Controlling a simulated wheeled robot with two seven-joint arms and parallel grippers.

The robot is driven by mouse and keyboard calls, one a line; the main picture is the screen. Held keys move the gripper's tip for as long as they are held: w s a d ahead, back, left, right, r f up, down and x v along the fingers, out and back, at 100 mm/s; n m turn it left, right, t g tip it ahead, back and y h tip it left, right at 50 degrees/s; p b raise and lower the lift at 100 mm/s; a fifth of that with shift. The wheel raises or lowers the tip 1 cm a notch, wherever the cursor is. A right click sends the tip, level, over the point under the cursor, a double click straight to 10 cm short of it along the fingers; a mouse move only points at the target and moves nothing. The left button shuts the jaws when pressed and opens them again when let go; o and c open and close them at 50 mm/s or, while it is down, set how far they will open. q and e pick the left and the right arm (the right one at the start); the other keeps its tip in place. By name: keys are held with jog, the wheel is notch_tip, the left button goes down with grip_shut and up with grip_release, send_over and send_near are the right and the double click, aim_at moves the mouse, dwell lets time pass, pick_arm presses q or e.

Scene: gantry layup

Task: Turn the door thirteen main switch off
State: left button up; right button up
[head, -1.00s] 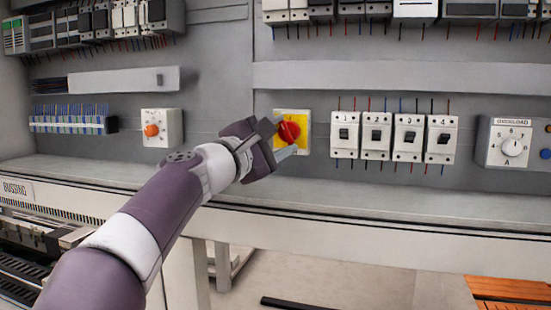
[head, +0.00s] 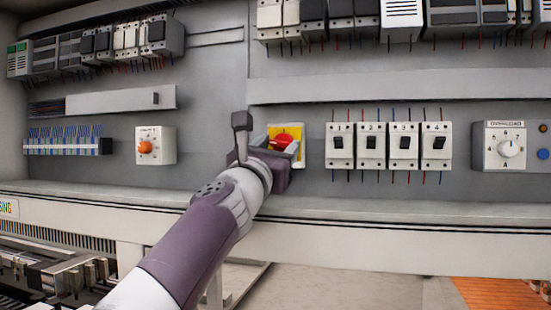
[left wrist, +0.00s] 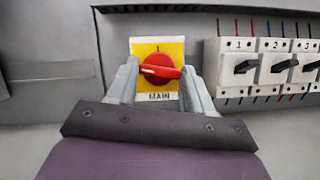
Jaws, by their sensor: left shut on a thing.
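The main switch is a red rotary knob (head: 283,141) on a yellow plate (head: 299,132) on the grey panel. In the left wrist view the knob (left wrist: 158,66) sits on the yellow plate (left wrist: 143,47) with "1" at the top and "MAIN" below. Its grip bar lies about level, with an end toward the right. My left gripper (head: 281,146) is at the knob, its fingers on either side and shut on it; the fingers also show in the left wrist view (left wrist: 160,78). Part of the knob and plate is hidden by the gripper in the head view. My right gripper is not in view.
Several white numbered breakers (head: 372,147) stand just right of the plate. An orange knob on a white box (head: 155,146) is to the left. An overload dial box (head: 505,147) is far right. A ledge (head: 380,207) runs below.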

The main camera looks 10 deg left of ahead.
pick_arm(q)
jog(key=shift+d+n+y+b, duration=0.1)
jog(key=shift+n+y+b, duration=0.25)
jog(key=shift+n+y, duration=0.95)
jog(key=shift+n+h, duration=0.3)
jog(key=shift+n, duration=0.3)
jog(key=o, duration=1)
jog(key=shift+o, duration=0.2)
jog(key=shift+w+f, duration=0.1)
jog(key=shift+w, duration=0.05)
jog(key=b+v, duration=0.3)
jog(key=v, duration=0.2)
jog(key=shift+f+b, duration=0.35)
jog(key=shift+f, duration=0.15)
jog(key=b+v, duration=0.2)
jog(key=v, duration=0.5)
jog(key=shift+s+r, duration=0.2)
jog(key=shift+s, duration=0.05)
